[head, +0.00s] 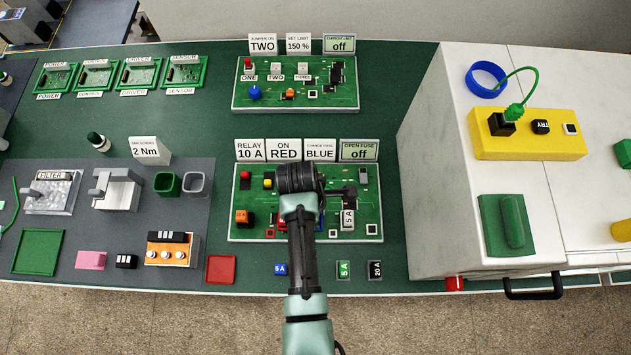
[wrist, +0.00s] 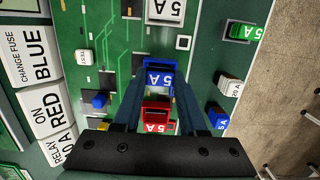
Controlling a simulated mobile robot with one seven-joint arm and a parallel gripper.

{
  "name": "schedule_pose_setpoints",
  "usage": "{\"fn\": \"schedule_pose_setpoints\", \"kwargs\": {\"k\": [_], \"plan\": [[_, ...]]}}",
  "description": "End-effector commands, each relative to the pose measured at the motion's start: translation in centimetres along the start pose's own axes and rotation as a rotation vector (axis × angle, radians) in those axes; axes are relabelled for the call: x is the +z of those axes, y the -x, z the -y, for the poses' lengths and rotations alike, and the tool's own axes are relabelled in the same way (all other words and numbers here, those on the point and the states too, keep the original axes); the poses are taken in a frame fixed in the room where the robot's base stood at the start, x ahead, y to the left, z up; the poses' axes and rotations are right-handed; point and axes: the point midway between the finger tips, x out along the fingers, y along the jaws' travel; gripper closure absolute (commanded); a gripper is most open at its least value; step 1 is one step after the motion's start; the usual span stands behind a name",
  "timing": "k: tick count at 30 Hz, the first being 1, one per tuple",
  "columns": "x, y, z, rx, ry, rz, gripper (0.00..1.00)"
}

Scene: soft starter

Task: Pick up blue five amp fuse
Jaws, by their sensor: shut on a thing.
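My gripper (wrist: 159,88) is shut on a blue fuse (wrist: 158,79) marked 5 A, with one finger on each side of it in the wrist view. It is over the lower circuit board (head: 265,202), and I cannot tell whether the fuse still sits in the board. A red fuse (wrist: 157,114) marked 5 A shows between the fingers, closer to the palm in the picture. A white 5 A fuse (wrist: 165,10) is just past the fingertips, and it also shows in the head view (head: 347,220). My arm hides part of the board in the head view.
A loose blue 5 A fuse (head: 281,269), a green fuse (head: 343,269) and a black fuse (head: 375,269) lie along the front edge. Label cards (head: 285,149) stand behind the board. A white cabinet (head: 430,150) rises at the right. A red tray (head: 221,269) lies at the front left.

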Motion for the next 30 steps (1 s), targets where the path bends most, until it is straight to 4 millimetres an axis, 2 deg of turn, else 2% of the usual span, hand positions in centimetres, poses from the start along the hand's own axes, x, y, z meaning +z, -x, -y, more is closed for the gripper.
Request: {"fn": "schedule_pose_setpoints", "kwargs": {"k": [5, 18, 24, 30], "plan": [[0.1, 1.2, -0.1, 0.004, 0.000, 0.000, 1.00], [1.1, 8.6, -0.1, 0.004, 0.000, 0.000, 1.00], [1.3, 10.2, 0.0, 0.000, 0.000, 0.000, 1.00], [1.3, 10.8, 0.0, -0.001, 0.000, 0.000, 1.00]]}}
